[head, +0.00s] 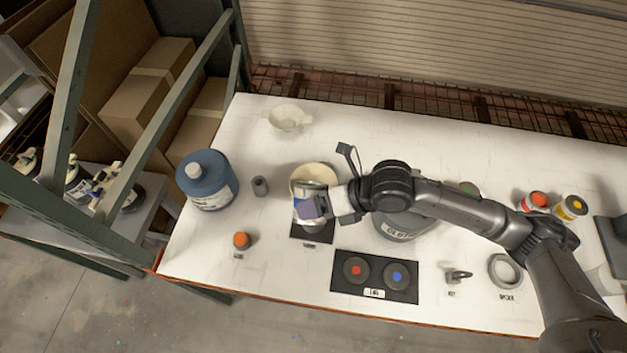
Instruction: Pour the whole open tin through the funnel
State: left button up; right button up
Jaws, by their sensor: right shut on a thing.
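The tin is beside a round cream vessel (304,171), which looks like the funnel's wide mouth. The gripper and the tin hide its lower part, so I cannot tell whether the tin is tilted or anything flows. A black mat (326,238) with a label lies just below them in the picture. A pale shallow bowl (287,119) stands at the back left of the bench. My left gripper is out of view.
A blue jug (206,182), a grey cylinder (260,187) and an orange-capped item (241,240) stand left. A black plate (340,283) holds red- and blue-centred discs. A grey ring (506,271) and small tins (570,207) are right. My arm crosses over the bench's right half.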

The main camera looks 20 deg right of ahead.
aim_at(320, 187)
dwell(0.3)
jog(key=shift+w+r+m+g+y+p, duration=0.1)
jog(key=shift+r+m+g+y+p, duration=0.3)
jog(key=shift+p, duration=0.3)
jog(key=shift+w+d+r+m+g+p, duration=0.15)
jog(key=shift+m+g+p, duration=0.15)
jog(key=shift+g+p, duration=0.3)
jog(key=shift+r+y+p, duration=0.3)
jog(key=shift+p, duration=0.5)
jog(key=shift+w+d+r+m+g+p, duration=0.2)
jog(key=shift+w+m+g+p, duration=0.2)
jog(key=shift+w+g+p, duration=0.1)
jog(key=shift+w+d+r+m+y+p, duration=0.2)
jog(key=shift+w+d+m+y+p, duration=0.1)
jog(key=shift+w+y+p, duration=0.15)
dwell(0.3)
jog(key=shift+g+b, duration=0.3)
jog(key=shift+w+r+m+g+b, duration=0.2)
jog(key=shift+m+g+b, duration=0.1)
jog(key=shift+b, duration=0.15)
